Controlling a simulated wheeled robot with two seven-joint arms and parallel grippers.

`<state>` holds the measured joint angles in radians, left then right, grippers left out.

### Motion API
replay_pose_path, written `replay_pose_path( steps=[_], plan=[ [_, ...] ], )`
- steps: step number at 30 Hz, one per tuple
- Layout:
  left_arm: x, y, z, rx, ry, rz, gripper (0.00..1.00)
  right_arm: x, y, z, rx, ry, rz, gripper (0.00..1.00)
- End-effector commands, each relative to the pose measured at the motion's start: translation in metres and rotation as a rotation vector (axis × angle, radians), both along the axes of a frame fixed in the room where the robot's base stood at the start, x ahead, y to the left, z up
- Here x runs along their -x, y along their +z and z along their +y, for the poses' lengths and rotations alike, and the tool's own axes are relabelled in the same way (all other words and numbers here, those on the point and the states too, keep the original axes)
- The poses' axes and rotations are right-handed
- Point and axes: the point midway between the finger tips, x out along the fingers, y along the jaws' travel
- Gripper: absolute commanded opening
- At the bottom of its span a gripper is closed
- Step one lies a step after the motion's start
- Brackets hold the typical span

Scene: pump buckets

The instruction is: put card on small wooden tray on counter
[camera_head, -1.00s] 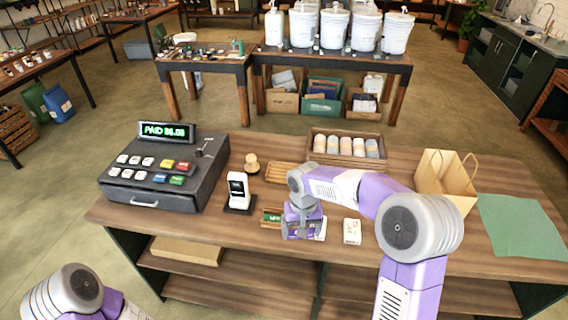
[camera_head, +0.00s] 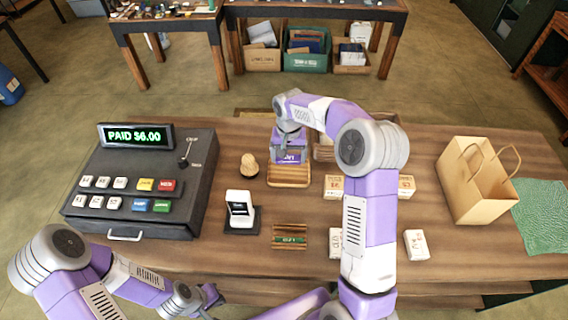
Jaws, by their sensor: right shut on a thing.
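The small wooden tray (camera_head: 289,183) lies on the counter (camera_head: 330,258), beyond the slotted wooden holder with a green label (camera_head: 290,240). My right gripper (camera_head: 290,160) points down at the tray's far edge. It is shut on the card, which is mostly hidden by the gripper's purple body; I cannot tell whether the card touches the tray. My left gripper (camera_head: 212,302) is low at the counter's near edge, away from the tray; its fingers are too small and dark to read.
A cash register (camera_head: 145,190) reading PAID $6.00 stands at left. A card terminal (camera_head: 240,207) and a wooden figure-like knob (camera_head: 249,165) stand left of the tray. Small white boxes (camera_head: 415,244) lie at right, near a paper bag (camera_head: 475,185) and green cloth (camera_head: 543,215).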

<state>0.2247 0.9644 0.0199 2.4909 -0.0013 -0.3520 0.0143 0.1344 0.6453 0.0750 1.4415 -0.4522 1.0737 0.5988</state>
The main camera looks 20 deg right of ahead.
Motion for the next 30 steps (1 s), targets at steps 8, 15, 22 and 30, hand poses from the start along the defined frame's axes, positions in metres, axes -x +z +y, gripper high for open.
replay_pose_path(
  steps=[8, 15, 22, 30],
  plan=[
    [0.000, -0.002, 0.000, 0.000, 0.000, 0.000, 0.00, 0.000, -0.043, 0.000, 0.000, 0.001, 0.001, 0.60],
    [0.000, -0.003, 0.000, 0.000, 0.000, 0.000, 0.00, 0.001, -0.069, 0.000, -0.001, 0.001, 0.003, 0.60],
    [0.000, -0.003, 0.000, 0.000, 0.000, 0.000, 0.00, 0.000, -0.082, 0.000, 0.000, 0.002, -0.001, 0.60],
    [0.000, -0.008, 0.000, 0.000, 0.000, 0.000, 0.00, 0.000, -0.087, 0.000, 0.000, 0.002, -0.001, 0.60]
  ],
)
